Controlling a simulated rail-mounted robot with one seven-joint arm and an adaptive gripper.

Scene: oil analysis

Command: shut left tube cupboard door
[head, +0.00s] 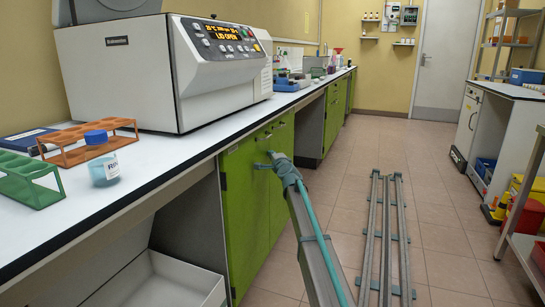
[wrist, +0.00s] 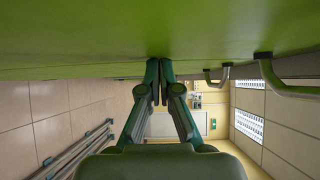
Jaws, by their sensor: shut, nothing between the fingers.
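The green cupboard door on the left (head: 240,215) sits under the white bench, with hinge marks near its left edge. It looks about flush with the cupboard front; I cannot tell whether a small gap remains. My gripper (head: 263,165) is at the upper right part of this door, in front of the green fronts. In the wrist view a green panel (wrist: 80,35) fills the top, and my gripper (wrist: 161,64) has its fingertips together at its edge, touching or very near it. Nothing is between the fingers. My arm hides part of the cupboard's right side.
A centrifuge-like machine (head: 165,70) reading "LID OPEN" stands on the bench. Metal floor rails (head: 375,235) run along the aisle. An open white bin (head: 160,285) is lower left.

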